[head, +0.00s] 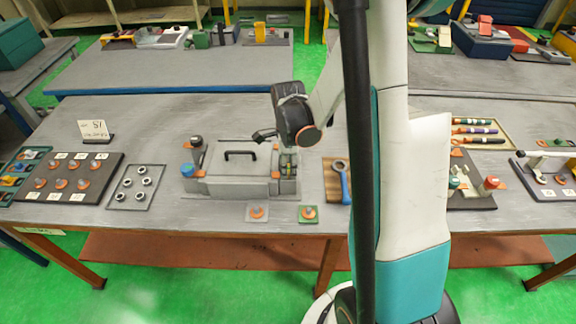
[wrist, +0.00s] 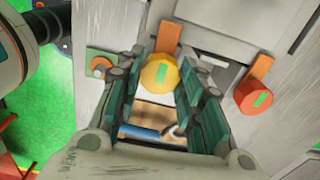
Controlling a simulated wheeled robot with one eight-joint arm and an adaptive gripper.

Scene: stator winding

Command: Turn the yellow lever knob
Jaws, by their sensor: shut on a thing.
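The yellow lever knob (wrist: 160,75) is a round knob with a green mark on its face, beside an orange lever strip in the wrist view. My gripper (wrist: 161,82) has its dark green padded fingers on both sides of the knob and is shut on it. In the head view, my gripper (head: 289,163) points down at the right end of the grey box fixture (head: 222,186). The yellow knob is mostly hidden there by my fingers.
An orange-red knob (wrist: 252,97) sits right of the gripper in the wrist view. Orange buttons stand on small plates in front; a knob board (head: 104,158) is at left.

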